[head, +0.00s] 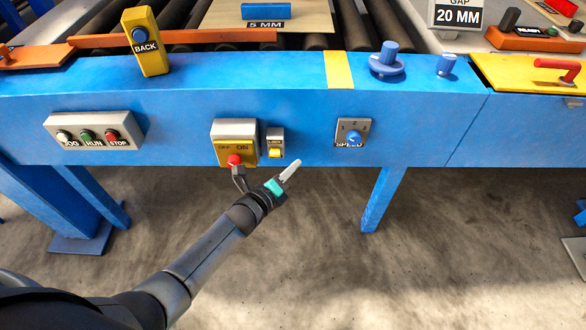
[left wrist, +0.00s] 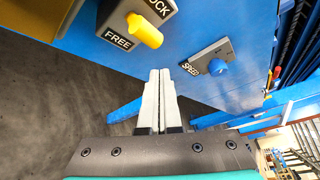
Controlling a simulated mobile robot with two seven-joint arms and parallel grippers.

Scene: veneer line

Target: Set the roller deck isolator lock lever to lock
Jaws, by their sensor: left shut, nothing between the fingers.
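The isolator lock lever (head: 274,153) is a small yellow lever on a grey plate on the blue front beam. It sits at the lower end of the plate, away from the LOCK label above it. In the left wrist view the yellow lever (left wrist: 146,31) sticks out beside the FREE label, with LOCK partly cut off at the top edge. My left gripper (head: 293,167) is just below and right of the plate, apart from the lever. Its fingers (left wrist: 159,78) are together, with nothing between them. My right gripper is not in view.
Left of the lever is the isolator box (head: 235,130) with a red knob and OFF/ON labels. The SPEED dial (head: 353,138) is to the right. A JOG/RUN/STOP panel (head: 93,130) is further left. The floor below the beam is open, with a blue leg (head: 383,198) at right.

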